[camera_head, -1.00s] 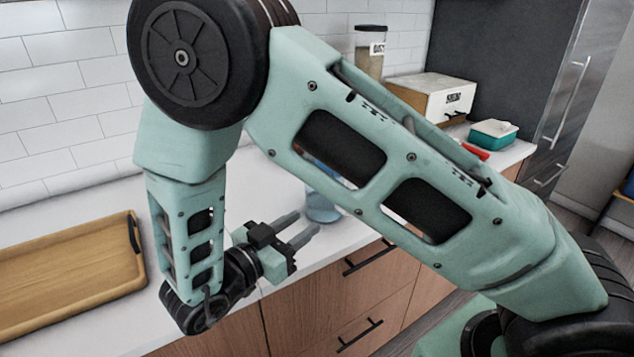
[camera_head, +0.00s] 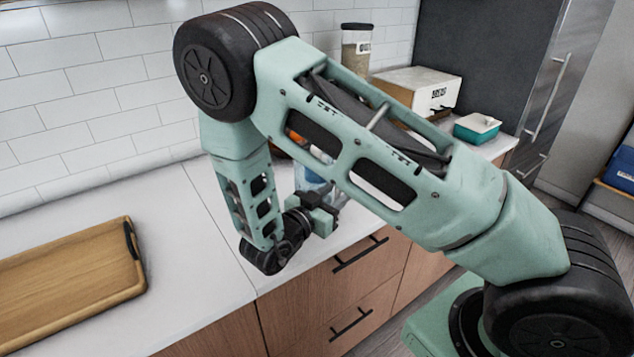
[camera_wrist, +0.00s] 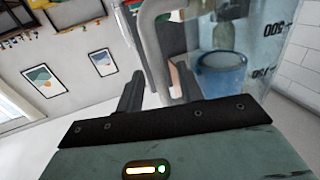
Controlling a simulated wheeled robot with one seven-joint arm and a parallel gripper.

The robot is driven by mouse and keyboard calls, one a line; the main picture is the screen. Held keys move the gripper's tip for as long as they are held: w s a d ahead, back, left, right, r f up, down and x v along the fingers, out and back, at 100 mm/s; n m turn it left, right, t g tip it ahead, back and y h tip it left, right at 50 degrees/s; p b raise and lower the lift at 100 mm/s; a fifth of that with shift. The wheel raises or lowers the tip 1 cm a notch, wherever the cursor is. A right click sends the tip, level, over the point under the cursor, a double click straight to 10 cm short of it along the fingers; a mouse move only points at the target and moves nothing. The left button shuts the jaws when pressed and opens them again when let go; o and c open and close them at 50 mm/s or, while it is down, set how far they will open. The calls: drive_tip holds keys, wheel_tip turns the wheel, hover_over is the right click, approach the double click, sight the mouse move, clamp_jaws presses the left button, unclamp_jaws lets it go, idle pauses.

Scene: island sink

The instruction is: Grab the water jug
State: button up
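The water jug is clear and bluish, standing on the white counter; in the head view it (camera_head: 308,180) is partly hidden behind my arm. In the wrist view the jug (camera_wrist: 270,45) is close up at the right, with printed volume marks and a pale curved handle. My gripper (camera_head: 322,208) is at the jug's near side in the head view. In the wrist view my gripper (camera_wrist: 160,88) has its dark fingers apart, with the handle's upright part between them. Contact with the handle cannot be made out.
A wooden tray (camera_head: 70,280) lies on the counter at the left. A tall glass jar (camera_head: 355,50), a white box (camera_head: 415,90) and a teal container (camera_head: 477,128) stand farther back. An orange item shows partly behind my arm. Counter between tray and jug is clear.

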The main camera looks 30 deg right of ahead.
drive_tip(key=shift+w+d, duration=0.2)
drive_tip(key=shift+d, duration=0.5)
clamp_jaws()
drive_tip(key=shift+r, duration=0.15)
drive_tip(key=shift+r+b, duration=0.8)
drive_tip(key=shift+r, duration=4.05)
